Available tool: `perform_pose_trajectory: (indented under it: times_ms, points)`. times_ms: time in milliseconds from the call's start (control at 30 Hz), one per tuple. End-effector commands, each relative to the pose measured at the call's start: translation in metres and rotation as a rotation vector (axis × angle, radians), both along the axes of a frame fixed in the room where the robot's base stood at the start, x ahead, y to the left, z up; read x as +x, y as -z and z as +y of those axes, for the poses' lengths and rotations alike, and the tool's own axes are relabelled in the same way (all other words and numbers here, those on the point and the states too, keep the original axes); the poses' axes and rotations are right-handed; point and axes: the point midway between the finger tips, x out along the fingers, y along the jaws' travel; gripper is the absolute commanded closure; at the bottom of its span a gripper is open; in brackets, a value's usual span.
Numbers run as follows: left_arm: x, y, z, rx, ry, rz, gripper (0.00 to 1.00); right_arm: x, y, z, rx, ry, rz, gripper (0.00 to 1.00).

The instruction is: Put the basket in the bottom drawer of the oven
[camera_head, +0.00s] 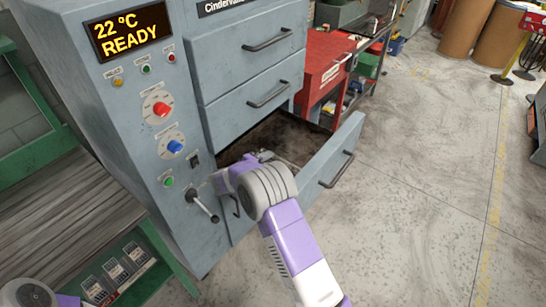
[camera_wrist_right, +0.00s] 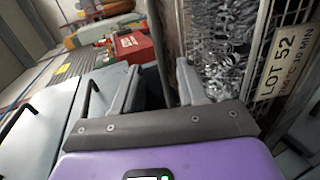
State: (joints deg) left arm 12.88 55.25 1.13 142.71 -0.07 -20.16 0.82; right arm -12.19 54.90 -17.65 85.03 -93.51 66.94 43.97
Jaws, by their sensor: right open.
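The oven (camera_head: 150,110) stands at the left with its bottom drawer (camera_head: 335,160) pulled out. The drawer's dark floor shows beyond my arm. My right gripper (camera_head: 262,156) is at the open drawer, partly hidden by its own wrist in the head view. In the right wrist view my right gripper (camera_wrist_right: 160,88) has its fingers apart, with a dark upright bar (camera_wrist_right: 160,45) showing between them. The wire basket (camera_wrist_right: 262,50), full of metal springs and bearing a "LOT 52" plate, is close at the right finger. I cannot make out the basket in the head view.
Two upper drawers (camera_head: 250,75) are shut. A crank handle (camera_head: 203,208) sticks out of the oven front. A red cabinet (camera_head: 322,70) stands beyond the oven. A slatted bench (camera_head: 70,215) is at the left.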

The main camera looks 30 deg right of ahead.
Motion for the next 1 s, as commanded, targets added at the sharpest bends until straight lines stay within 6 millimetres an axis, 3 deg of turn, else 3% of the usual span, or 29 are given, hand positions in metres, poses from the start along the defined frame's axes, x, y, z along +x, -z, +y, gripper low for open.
perform_pose_trajectory:
  times_ms: [100,333,1000]
  points:
    - [0.0,-0.006,0.0,0.0,0.0,0.0,0.57,-0.008,-0.011,0.024,0.0,-0.002,0.0,0.58]
    - [0.0,-0.01,0.0,0.0,0.0,0.0,0.57,-0.02,-0.021,0.052,0.0,0.0,0.001,0.58]
    - [0.0,-0.013,0.0,0.0,0.0,0.0,0.57,-0.022,-0.025,0.057,0.0,0.002,0.001,0.58]
